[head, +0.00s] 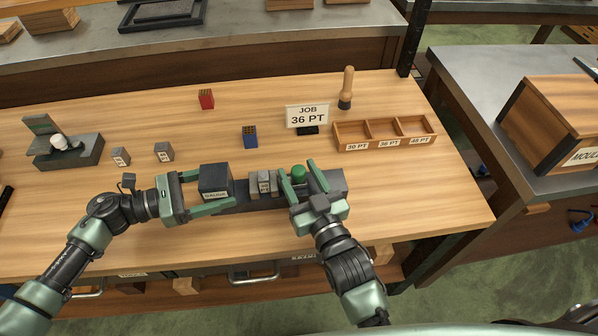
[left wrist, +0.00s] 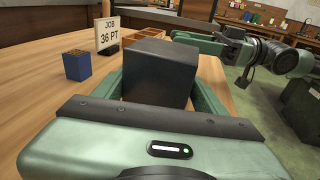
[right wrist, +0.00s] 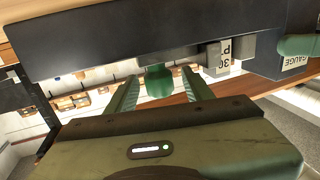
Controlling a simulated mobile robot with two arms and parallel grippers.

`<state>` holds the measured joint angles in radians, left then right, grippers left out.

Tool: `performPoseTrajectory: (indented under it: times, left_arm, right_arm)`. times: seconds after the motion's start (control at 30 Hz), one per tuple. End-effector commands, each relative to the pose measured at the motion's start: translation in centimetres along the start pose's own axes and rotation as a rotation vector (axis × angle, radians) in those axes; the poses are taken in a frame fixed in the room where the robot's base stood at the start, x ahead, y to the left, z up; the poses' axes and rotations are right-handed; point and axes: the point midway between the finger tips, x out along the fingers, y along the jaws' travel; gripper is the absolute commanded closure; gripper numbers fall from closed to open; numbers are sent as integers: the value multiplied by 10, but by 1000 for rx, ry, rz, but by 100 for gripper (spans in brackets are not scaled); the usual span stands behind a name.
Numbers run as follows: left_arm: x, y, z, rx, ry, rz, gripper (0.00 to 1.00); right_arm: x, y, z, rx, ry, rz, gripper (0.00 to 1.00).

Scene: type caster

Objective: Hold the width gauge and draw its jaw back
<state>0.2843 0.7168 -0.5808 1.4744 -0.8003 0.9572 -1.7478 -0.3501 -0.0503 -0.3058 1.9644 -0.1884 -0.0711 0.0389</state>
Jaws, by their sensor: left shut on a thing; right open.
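The width gauge is a dark bar with a block labelled GAUGE (head: 214,182) at its left end; the block also shows in the left wrist view (left wrist: 160,72). My left gripper (head: 232,188) is shut on this block. A small grey block marked 30 P (right wrist: 217,60) sits at the gauge beside its light grey jaw (head: 254,186). A green knob (head: 299,174) stands at the gauge's right part and shows in the right wrist view (right wrist: 156,82). My right gripper (head: 296,170) is open, with its fingers on either side of the knob.
A three-part wooden tray (head: 343,141) labelled 30, 36 and 48 PT stands behind right. A JOB 36 PT sign (head: 307,116), blue block (head: 250,137), red block (head: 206,99) and wooden-handled tool (head: 346,90) stand behind. Two grey blocks (head: 164,151) lie left, near a dark fixture (head: 68,150).

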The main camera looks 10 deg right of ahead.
Motion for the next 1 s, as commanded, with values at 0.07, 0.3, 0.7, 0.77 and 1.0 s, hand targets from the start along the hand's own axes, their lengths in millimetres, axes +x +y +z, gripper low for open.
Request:
performPoseTrajectory:
  times: [0.07, 0.3, 0.7, 0.77, 1.0]
  left_arm:
    - [0, 2, 0, 4, 1, 5, 70]
    - [0, 2, 0, 4, 1, 5, 70]
    - [0, 2, 0, 4, 1, 5, 70]
    - [-1, 2, 0, 3, 1, 6, 70]
    - [-1, 2, 0, 3, 2, 7, 70]
  right_arm:
    - [3, 0, 0, 0, 0, 0, 48]
    - [4, 0, 0, 0, 0, 0, 48]
    - [1, 9, 1, -4, -1, 1, 100]
    - [-2, 20, 2, -6, -1, 2, 100]
    - [-10, 48, 1, -2, -2, 1, 100]
